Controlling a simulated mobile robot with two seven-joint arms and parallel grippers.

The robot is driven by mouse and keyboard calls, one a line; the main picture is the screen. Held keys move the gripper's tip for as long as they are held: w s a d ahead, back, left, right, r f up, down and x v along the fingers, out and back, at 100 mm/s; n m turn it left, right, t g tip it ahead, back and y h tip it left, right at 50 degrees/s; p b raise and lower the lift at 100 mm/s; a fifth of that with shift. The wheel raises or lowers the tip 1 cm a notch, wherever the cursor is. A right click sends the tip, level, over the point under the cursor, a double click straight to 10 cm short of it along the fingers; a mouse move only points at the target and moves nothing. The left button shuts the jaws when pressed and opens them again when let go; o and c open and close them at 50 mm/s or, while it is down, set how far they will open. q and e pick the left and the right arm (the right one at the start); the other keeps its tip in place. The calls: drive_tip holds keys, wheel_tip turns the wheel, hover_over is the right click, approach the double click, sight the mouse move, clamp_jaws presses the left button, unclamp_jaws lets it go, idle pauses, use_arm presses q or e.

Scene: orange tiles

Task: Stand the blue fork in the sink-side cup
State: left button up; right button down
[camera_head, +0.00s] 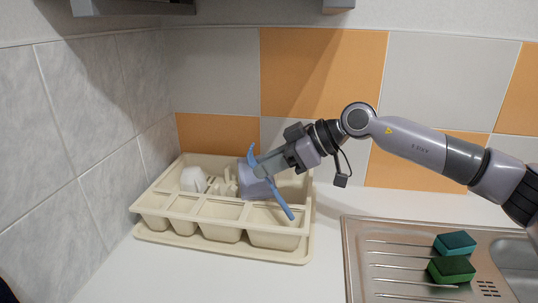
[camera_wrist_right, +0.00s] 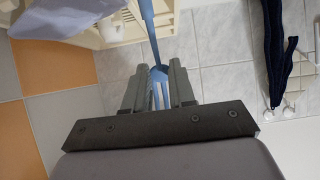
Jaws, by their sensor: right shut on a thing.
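The blue fork (camera_head: 281,201) is held in my right gripper (camera_head: 262,169), above the right part of the cream dish rack (camera_head: 222,222). The fork slants, with its long thin end down to the right. In the right wrist view the fork (camera_wrist_right: 149,25) passes between the fingers (camera_wrist_right: 157,86), with its tines toward the palm. A lavender cup-like thing (camera_head: 254,184) is in the rack behind the fork, partly hidden. It also shows blurred in the right wrist view (camera_wrist_right: 60,20). A white cup-like thing (camera_head: 193,179) is further left. I cannot tell whether fork and lavender thing touch. My left gripper is not in view.
The rack has several compartments and stands in the wall corner. To the right is a metal sink drainer (camera_head: 362,268) with a teal-topped sponge (camera_head: 455,243) and a green sponge (camera_head: 451,270). White counter (camera_head: 325,225) between rack and sink is clear. A dark cloth (camera_wrist_right: 272,45) hangs in the wrist view.

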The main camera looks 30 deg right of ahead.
sight(269, 185)
drive_tip(key=shift+f+b, duration=0.5)
drive_tip(key=shift+f, duration=2.05)
drive_tip(key=c, duration=0.9)
unclamp_jaws()
drive_tip(key=shift+o, duration=0.2)
drive_tip(key=b+v, duration=0.1)
drive_tip(key=v, duration=0.6)
